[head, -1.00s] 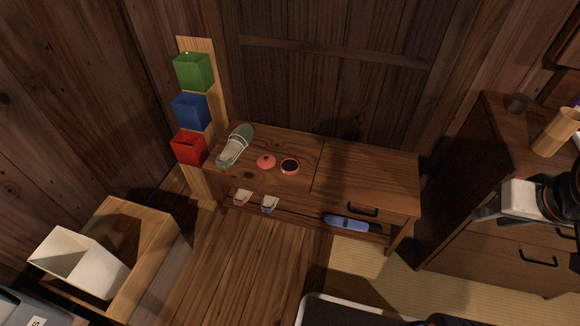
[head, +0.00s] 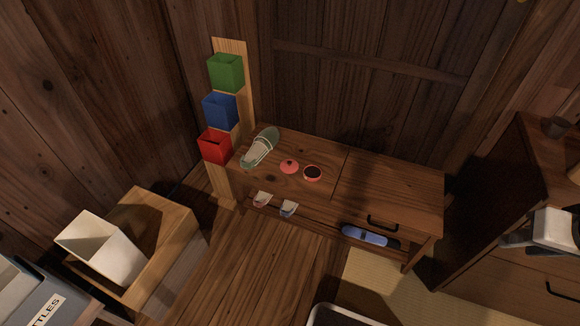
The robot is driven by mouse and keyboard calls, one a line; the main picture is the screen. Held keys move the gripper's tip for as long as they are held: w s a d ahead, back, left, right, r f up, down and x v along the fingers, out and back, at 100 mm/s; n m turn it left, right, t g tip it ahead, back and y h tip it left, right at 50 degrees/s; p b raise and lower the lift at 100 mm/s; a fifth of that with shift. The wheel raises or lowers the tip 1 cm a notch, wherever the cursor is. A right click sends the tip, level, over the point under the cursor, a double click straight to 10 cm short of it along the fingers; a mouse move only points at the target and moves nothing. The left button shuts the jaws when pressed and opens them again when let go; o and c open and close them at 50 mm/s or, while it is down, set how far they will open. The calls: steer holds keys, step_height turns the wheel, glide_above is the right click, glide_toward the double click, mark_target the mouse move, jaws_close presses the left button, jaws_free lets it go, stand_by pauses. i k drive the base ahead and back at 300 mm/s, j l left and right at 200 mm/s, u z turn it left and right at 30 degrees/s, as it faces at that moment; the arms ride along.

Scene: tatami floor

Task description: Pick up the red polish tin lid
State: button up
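The red polish tin lid (head: 289,167) lies on top of the low wooden bench (head: 390,185), with a small knob-like bump at its top. Just right of it stands the open red polish tin (head: 312,173), dark inside. The two are close together but apart. A green and white shoe (head: 261,147) lies to the left of the lid on the same bench top. Part of my arm (head: 552,230) shows at the right edge, far from the lid.
Green (head: 225,72), blue (head: 220,110) and red (head: 214,146) bins hang on a board left of the bench. A white bin (head: 95,245) sits in a wooden box. A blue item (head: 365,236) lies on the lower shelf. A dark cabinet (head: 520,190) stands right.

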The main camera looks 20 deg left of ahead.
mark_target(288, 166)
steer(key=i+j+u, duration=0.1)
steer(key=j+u, duration=0.3)
steer(key=i+j+u, duration=0.1)
steer(key=j+u, duration=0.25)
steer(key=j, duration=0.15)
steer(key=i+j+u, duration=0.2)
steer(key=j+u, duration=0.2)
